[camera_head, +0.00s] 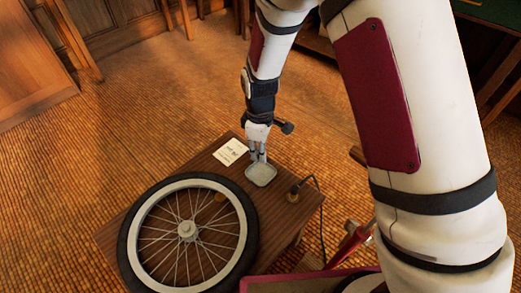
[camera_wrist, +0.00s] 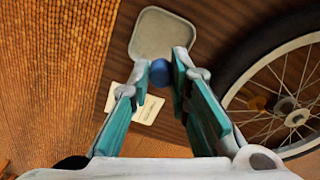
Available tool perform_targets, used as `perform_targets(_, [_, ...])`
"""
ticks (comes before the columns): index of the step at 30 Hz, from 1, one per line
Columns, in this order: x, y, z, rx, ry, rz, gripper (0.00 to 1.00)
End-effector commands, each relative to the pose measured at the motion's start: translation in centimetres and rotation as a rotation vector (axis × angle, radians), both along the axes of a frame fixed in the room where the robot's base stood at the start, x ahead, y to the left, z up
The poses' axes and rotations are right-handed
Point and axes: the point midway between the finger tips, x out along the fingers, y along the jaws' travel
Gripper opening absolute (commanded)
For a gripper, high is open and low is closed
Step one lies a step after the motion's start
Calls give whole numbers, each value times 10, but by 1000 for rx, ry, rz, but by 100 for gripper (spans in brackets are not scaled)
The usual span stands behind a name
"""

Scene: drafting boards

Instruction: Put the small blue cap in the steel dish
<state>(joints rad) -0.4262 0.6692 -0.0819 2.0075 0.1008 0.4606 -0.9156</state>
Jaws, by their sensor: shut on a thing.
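The small blue cap (camera_wrist: 159,73) is between my fingertips in the wrist view. My gripper (camera_head: 258,157) is shut on it. The cap cannot be made out in the head view. The steel dish (camera_head: 261,174) is a shallow, grey, rounded square on the wooden table. In the wrist view the dish (camera_wrist: 163,33) lies just beyond the fingertips, and nothing shows inside its visible part. In the head view my gripper is at the dish's far edge. The height of the cap above the table is hard to tell.
A spoked wheel with a black tyre (camera_head: 131,255) covers the table's left front. A white printed card (camera_head: 231,152) lies left of the dish. A small corded object (camera_head: 294,194) stands to its right. Bare table top (camera_head: 190,160) shows at the back left.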

Motion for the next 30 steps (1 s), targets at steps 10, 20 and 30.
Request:
perform_targets(10, [0,-1,-24,0,2,-3,9])
perform_targets(20, [0,0,-54,0,1,-4,9])
perform_targets(30, [0,0,-79,-1,1,-4,9])
